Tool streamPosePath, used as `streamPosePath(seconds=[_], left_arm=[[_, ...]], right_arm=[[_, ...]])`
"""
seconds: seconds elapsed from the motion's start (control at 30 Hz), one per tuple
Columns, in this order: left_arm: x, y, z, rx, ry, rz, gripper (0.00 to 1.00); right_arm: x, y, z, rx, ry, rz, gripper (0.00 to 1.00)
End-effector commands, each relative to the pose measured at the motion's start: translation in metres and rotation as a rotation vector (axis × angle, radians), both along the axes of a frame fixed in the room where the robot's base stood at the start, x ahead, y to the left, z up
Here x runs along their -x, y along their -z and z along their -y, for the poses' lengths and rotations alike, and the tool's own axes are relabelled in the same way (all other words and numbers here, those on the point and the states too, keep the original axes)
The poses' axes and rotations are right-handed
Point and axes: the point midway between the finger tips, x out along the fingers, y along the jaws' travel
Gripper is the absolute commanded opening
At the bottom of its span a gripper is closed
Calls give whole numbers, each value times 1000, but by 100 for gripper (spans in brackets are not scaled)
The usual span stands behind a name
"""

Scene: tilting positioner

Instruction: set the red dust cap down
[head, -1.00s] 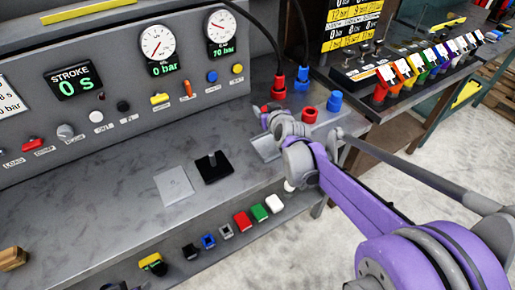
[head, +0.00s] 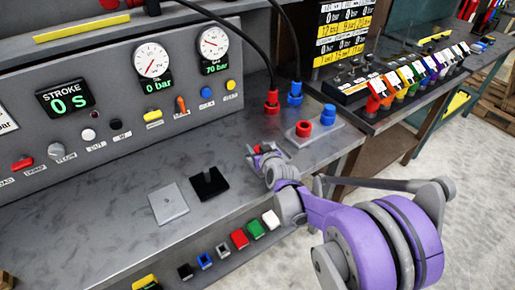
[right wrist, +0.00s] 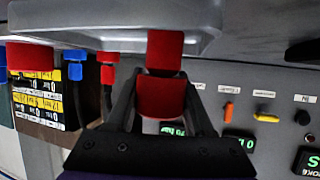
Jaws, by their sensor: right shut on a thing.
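My right gripper (head: 255,152) is shut on the red dust cap (right wrist: 161,96). The cap shows as red pieces between the dark fingers in the right wrist view. In the head view the gripper is over the right part of the grey bench, left of and nearer than the coupling block (head: 318,141). Only a little red shows at its fingers there, and I cannot tell whether the cap touches the bench. A red coupling (head: 304,128) and a blue coupling (head: 328,115) stand on the block. My left gripper is not in view.
A red hose connector (head: 272,102) and a blue one (head: 295,92) stand behind the gripper. A grey square plate (head: 168,203) and a black plate with a peg (head: 209,184) lie on the bench to the left. Several coloured blocks line the front shelf.

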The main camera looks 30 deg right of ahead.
Motion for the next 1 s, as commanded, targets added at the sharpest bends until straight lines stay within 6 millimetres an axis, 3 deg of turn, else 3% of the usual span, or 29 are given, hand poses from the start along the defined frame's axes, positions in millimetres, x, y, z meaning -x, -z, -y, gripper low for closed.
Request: streamPosePath(seconds=[0.27,0.3,0.47,0.83,1.0], left_arm=[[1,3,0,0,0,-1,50],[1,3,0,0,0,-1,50],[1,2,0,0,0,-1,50],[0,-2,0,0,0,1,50],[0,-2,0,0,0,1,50]], right_arm=[[0,3,0,0,0,0,0],[0,3,0,0,0,0,56],[0,2,0,-1,0,0,82],[0,-3,0,-1,0,0,82],[22,-11,-4,-2,1,0,82]])
